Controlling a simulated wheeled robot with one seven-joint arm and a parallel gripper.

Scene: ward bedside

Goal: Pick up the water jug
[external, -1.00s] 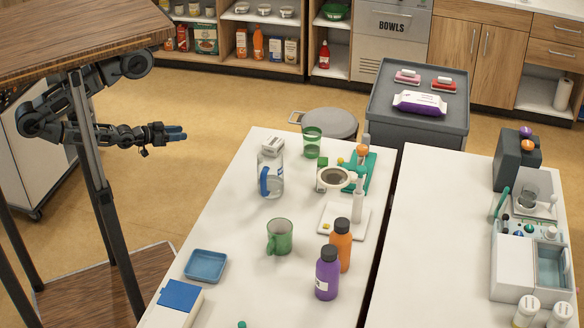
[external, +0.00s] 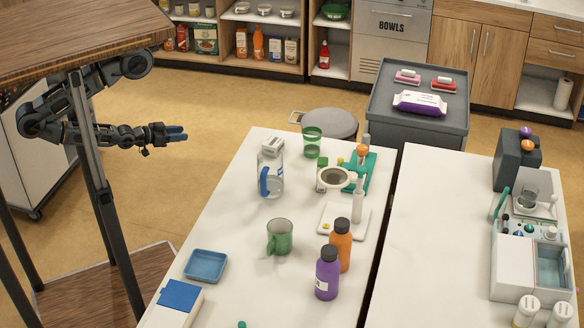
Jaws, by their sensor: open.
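The water jug (external: 272,168) is a clear, upright container with a pale lid and a blue handle on its left side. It stands near the far left edge of the white table (external: 225,230). My gripper (external: 178,134) is in the air to the left of the table, apart from the jug, with its blue-tipped fingers pointing right toward the jug's side. It is open and nothing shows between the fingers.
A green mug (external: 279,237), blue tray (external: 206,265), orange bottle (external: 341,246) and purple bottle (external: 327,275) are nearer. A grey stool (external: 332,122) stands behind the table.

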